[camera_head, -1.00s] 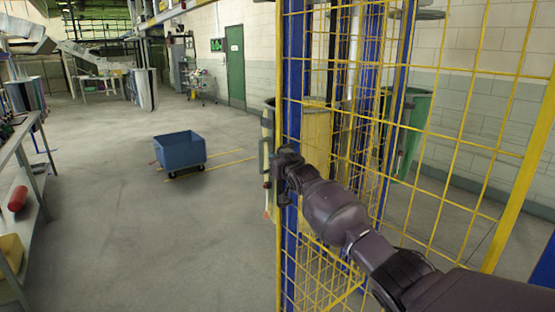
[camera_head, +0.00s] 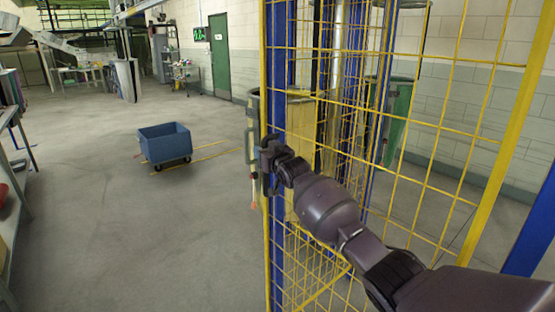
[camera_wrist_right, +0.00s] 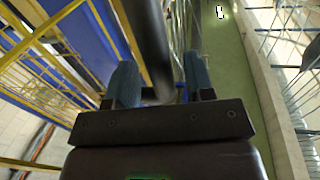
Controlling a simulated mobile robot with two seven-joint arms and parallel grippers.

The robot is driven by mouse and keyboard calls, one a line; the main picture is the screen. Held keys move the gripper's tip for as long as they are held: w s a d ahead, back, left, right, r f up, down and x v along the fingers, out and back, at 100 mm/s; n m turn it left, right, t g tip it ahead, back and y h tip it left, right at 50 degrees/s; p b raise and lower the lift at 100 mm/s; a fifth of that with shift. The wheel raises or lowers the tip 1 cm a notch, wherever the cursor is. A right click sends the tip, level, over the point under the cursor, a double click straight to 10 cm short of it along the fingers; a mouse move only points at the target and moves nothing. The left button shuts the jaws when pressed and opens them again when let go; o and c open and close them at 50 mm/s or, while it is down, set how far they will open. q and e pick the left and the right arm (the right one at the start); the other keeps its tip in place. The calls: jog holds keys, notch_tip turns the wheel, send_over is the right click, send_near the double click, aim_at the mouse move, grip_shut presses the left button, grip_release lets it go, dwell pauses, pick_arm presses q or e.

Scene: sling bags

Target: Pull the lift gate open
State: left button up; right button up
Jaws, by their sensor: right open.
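The lift gate (camera_head: 445,140) is a yellow wire-mesh panel with a yellow frame, and it fills the right half of the head view. A grey upright handle (camera_head: 250,125) sits at its left edge, beside a blue post. My right gripper (camera_head: 264,160) is at this handle, and my forearm crosses in front of the mesh. In the right wrist view the blue fingertips (camera_wrist_right: 162,85) are apart, with a dark bar (camera_wrist_right: 148,40) running between them. I cannot tell whether the fingers touch it. My left gripper is not in view.
A blue wheeled cart (camera_head: 165,145) stands on open floor left of the gate. A yellowish bin (camera_head: 300,110) and a green bin (camera_head: 398,125) stand behind the mesh. A shelf (camera_head: 12,190) lines the left edge. A green door (camera_head: 219,55) is at the back.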

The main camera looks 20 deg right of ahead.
jog(key=s+d, duration=0.1)
jog(key=s, duration=0.7)
jog(key=shift+d, duration=0.15)
jog(key=shift+s, duration=0.1)
dwell(0.4)
jog(key=s+a+r+n+t, duration=0.1)
jog(key=s+a+n, duration=0.1)
jog(key=s+a, duration=0.15)
jog(key=s+d+f+m+g+h, duration=0.1)
jog(key=s+d+f+g, duration=0.1)
jog(key=s+f, duration=1.5)
jog(key=s+d+f+m+g+h, duration=0.1)
jog(key=s+f+g, duration=0.4)
jog(key=s+f, duration=1.3)
jog(key=s+d+h, duration=0.1)
jog(key=s+d, duration=0.1)
jog(key=s, duration=0.3)
jog(key=shift+s+f+m, duration=0.3)
jog(key=shift+s, duration=0.1)
